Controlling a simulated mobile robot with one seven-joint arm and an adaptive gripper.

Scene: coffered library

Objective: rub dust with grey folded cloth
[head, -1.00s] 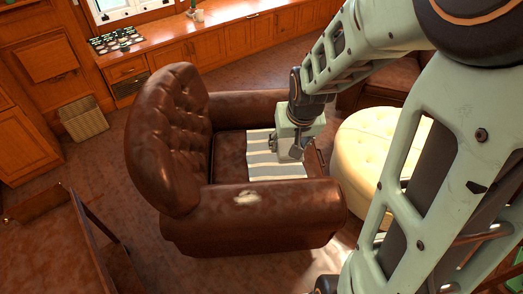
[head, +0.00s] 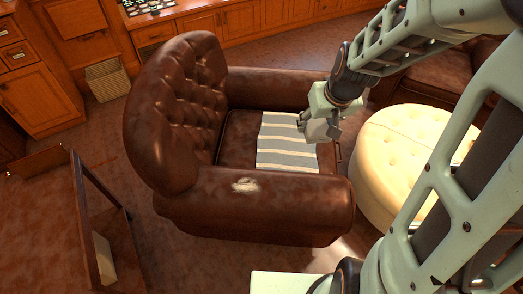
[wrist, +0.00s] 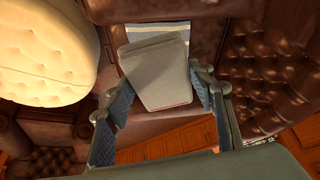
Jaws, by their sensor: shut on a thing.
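The dust is a pale patch (head: 245,185) on the top of the brown leather armchair's near armrest (head: 310,198). My gripper (head: 322,122) is above the front edge of the armchair seat, away from the dust. In the wrist view, my gripper (wrist: 160,95) is shut on the grey folded cloth (wrist: 155,72), a flat grey pad with a thin red line near one edge. The cloth (head: 316,131) shows only as a small grey shape under the gripper in the head view, partly hidden. The dust cannot be made out in the wrist view.
A grey-and-cream striped cloth (head: 287,143) lies on the armchair seat. A cream tufted ottoman (head: 405,150) stands right of the armchair. The tall tufted backrest (head: 180,105) rises at left. A wooden piece of furniture (head: 88,220) stands at the lower left.

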